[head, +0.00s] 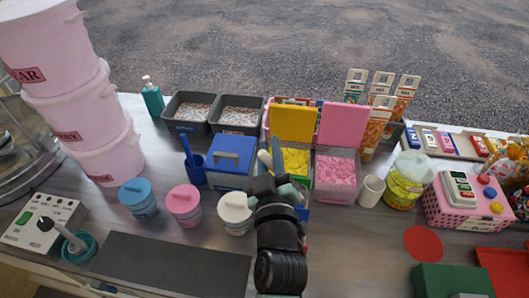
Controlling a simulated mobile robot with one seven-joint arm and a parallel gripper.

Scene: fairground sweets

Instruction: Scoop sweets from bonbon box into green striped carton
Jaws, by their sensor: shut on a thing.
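My gripper (268,165) is in front of the box of yellow sweets (296,160), at its left side. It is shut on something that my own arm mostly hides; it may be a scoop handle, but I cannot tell. Beside the yellow box stands an open box of pink sweets (336,172). I cannot read which one is the bonbon box. Tall cartons stand at the back right; one with green on it (354,86) is at their left end, the others look orange. Stripes are too small to make out.
A closed blue box (231,160) and a blue scoop in a holder (190,160) stand left. Blue (137,196), pink (184,204) and white (235,213) lidded tubs are in front. A white cup (371,191) and yellow jar (408,180) stand right. The dark mat (175,266) is clear.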

